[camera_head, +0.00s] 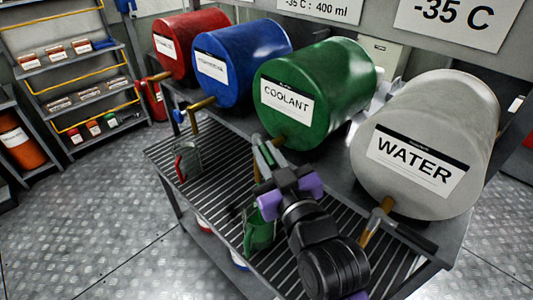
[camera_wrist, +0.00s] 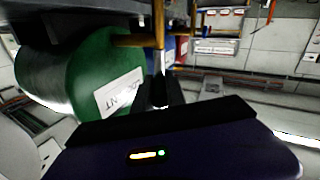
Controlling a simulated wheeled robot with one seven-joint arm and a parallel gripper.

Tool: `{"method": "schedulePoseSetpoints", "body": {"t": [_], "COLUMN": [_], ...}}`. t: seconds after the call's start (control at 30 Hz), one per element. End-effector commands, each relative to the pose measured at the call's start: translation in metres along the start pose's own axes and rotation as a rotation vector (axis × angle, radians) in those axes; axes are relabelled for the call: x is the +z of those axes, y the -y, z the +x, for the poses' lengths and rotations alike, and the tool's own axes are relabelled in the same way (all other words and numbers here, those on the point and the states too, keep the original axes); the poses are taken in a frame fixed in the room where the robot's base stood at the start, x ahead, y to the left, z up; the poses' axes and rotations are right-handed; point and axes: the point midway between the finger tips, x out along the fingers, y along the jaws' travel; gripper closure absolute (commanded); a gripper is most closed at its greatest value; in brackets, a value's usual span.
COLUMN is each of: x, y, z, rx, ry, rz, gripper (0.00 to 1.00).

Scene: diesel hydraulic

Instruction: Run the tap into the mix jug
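My gripper (camera_head: 264,154) reaches up to the front of the green COOLANT drum (camera_head: 318,92), beside its brass tap (camera_head: 279,141). In the wrist view the gripper's dark fingertips (camera_wrist: 160,92) are at the lower end of a brass pipe (camera_wrist: 159,25), with a pale piece between them. I cannot tell whether they grip it. A jug with green on it (camera_head: 259,230) stands on the slatted rack below, partly hidden by my arm. A clear jug with a red handle (camera_head: 187,161) stands further left on the rack. No label shows which is the mix jug. No flowing liquid is visible.
A grey WATER drum (camera_head: 428,140) with a tap (camera_head: 376,220) is at right. Blue (camera_head: 242,62) and red (camera_head: 191,42) drums stand to the left. The slatted rack (camera_head: 213,203) has bare room between the jugs. Shelving (camera_head: 75,75) is at far left.

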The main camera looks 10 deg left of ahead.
Motion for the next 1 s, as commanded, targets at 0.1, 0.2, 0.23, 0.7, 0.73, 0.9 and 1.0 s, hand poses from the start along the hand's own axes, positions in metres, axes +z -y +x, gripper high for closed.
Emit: {"method": "schedulePoseSetpoints", "body": {"t": [0.1,0.2,0.23,0.7,0.73,0.9,1.0], "x": [0.0001,0.0001,0.0001,0.0003,0.0003,0.0004,0.0004], "y": [0.0,0.0,0.0,0.0,0.0001,0.0001,0.0001], "z": [-0.0001,-0.0002,-0.0002,-0.0003,-0.0003,-0.0003,-0.0003], "rx": [0.0,0.0,0.0,0.0,0.0,0.0,0.0], "ry": [0.0,0.0,0.0,0.001,0.001,0.001,0.001], "rz": [0.0,0.0,0.0,0.0,0.0,0.0,0.0], "gripper": [1.0,1.0,1.0,1.0,1.0,1.0,1.0]}}
